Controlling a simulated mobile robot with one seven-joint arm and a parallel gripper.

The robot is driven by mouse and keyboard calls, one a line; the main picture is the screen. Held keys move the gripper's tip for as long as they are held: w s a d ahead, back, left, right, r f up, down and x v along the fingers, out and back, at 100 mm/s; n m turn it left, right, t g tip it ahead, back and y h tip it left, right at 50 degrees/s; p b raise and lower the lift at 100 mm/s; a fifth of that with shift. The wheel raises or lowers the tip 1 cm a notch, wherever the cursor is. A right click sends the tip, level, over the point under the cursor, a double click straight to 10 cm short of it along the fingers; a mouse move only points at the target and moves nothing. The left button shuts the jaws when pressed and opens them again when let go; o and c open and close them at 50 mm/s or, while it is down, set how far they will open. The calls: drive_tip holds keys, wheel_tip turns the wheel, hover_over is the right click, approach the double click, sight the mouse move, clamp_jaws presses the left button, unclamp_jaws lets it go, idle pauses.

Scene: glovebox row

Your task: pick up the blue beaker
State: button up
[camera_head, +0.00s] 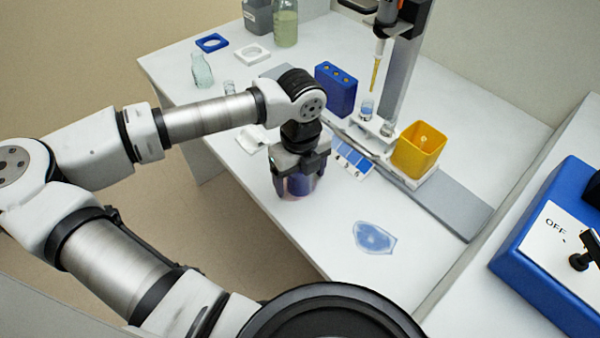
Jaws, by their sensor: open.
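A blue-purple vessel (301,184), which looks like the blue beaker, stands near the front left edge of the white table. My gripper (299,179) is directly above and around it, pointing down. Its dark fingers are open, one at each side of the vessel. The gripper body hides the vessel's top and much of its wall. I cannot tell whether the fingers touch it.
A clear bluish flat piece (375,238) lies to the right on the white table (330,245). A blue block with holes (336,89), a yellow container (419,150) and a pipette stand (405,65) are behind. A blue box marked OFF (545,235) is at right.

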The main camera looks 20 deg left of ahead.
drive_tip(key=c, duration=1.1)
drive_tip(key=shift+r, duration=0.2)
wheel_tip(320, 180, up, 19)
drive_tip(key=p, duration=0.9)
drive_tip(key=shift+r, duration=0.15)
